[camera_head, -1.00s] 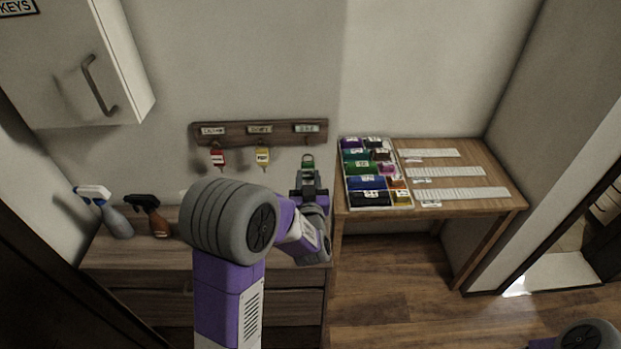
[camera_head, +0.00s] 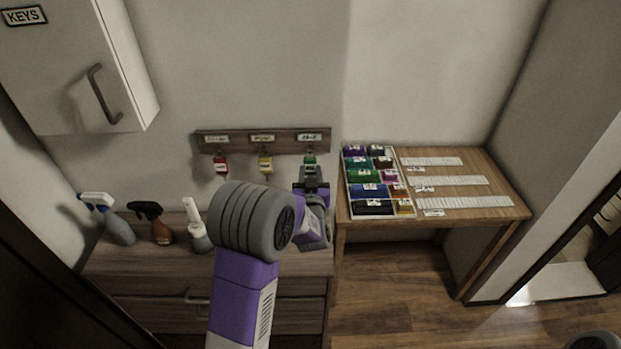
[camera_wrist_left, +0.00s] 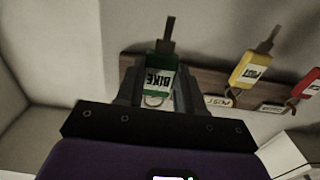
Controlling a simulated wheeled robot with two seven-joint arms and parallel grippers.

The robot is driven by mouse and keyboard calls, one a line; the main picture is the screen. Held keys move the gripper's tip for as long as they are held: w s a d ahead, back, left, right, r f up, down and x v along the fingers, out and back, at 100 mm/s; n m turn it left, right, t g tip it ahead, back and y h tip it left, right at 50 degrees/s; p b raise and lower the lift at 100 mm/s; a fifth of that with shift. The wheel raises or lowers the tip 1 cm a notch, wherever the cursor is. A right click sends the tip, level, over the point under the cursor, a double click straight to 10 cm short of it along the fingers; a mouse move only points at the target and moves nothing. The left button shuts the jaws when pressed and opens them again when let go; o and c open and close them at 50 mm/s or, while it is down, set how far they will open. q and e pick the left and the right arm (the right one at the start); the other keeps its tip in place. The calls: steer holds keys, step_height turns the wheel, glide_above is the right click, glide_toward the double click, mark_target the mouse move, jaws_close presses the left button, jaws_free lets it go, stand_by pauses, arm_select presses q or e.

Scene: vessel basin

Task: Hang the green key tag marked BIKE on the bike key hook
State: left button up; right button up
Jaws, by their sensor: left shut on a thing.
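My left gripper (camera_head: 311,178) is shut on the green key tag (camera_head: 310,161), just below the right end of the wooden key rail (camera_head: 291,147). In the left wrist view the green tag (camera_wrist_left: 158,80) reads BIKE, upside down, between the fingers (camera_wrist_left: 158,92). The bike hook lies under the rightmost label (camera_head: 309,137), close above the tag. I cannot tell whether the ring is around the hook. My right gripper is out of view.
A red tag (camera_head: 221,165) and a yellow tag (camera_head: 265,164) hang from the other hooks. A wall cabinet (camera_head: 75,75) is upper left; a side table (camera_head: 470,165) is right.

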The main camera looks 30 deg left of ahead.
mark_target(310, 174)
arm_select(q)
steer(key=shift+x, duration=0.85)
steer(key=shift+w+a+f+b, duration=0.3)
steer(key=shift+w+f+b, duration=0.15)
steer(key=shift+f+b, duration=0.4)
steer(key=shift+r, duration=0.2)
steer(key=o, duration=1.1)
